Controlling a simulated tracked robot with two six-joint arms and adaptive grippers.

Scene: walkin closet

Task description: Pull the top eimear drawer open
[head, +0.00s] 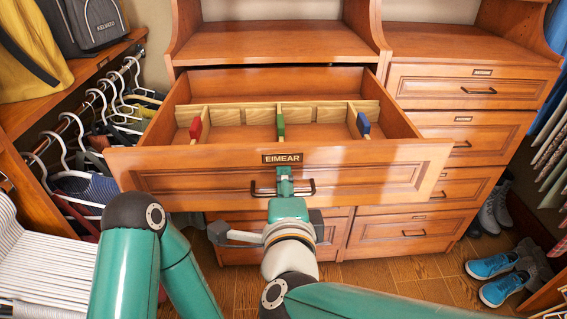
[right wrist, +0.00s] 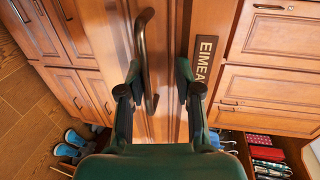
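The top Eimear drawer (head: 380,172) stands pulled out from the wooden cabinet in the head view. Its label (head: 282,158) reads EIMEAR, and a dark bar handle (head: 309,188) sits below it. My right gripper (head: 285,178) is at the handle's middle, in front of the drawer face. In the right wrist view, the fingers of my right gripper (right wrist: 159,78) are spread apart. The handle (right wrist: 140,45) runs between them, close to the left finger, with a gap to the right finger. My left gripper is out of view.
Inside the drawer are a wooden divider (head: 310,111) and red, green and blue tagged pieces. More closed drawers (head: 470,88) are at the right. Hangers (head: 65,135) line the left side. Blue shoes (head: 505,270) lie on the floor at the right.

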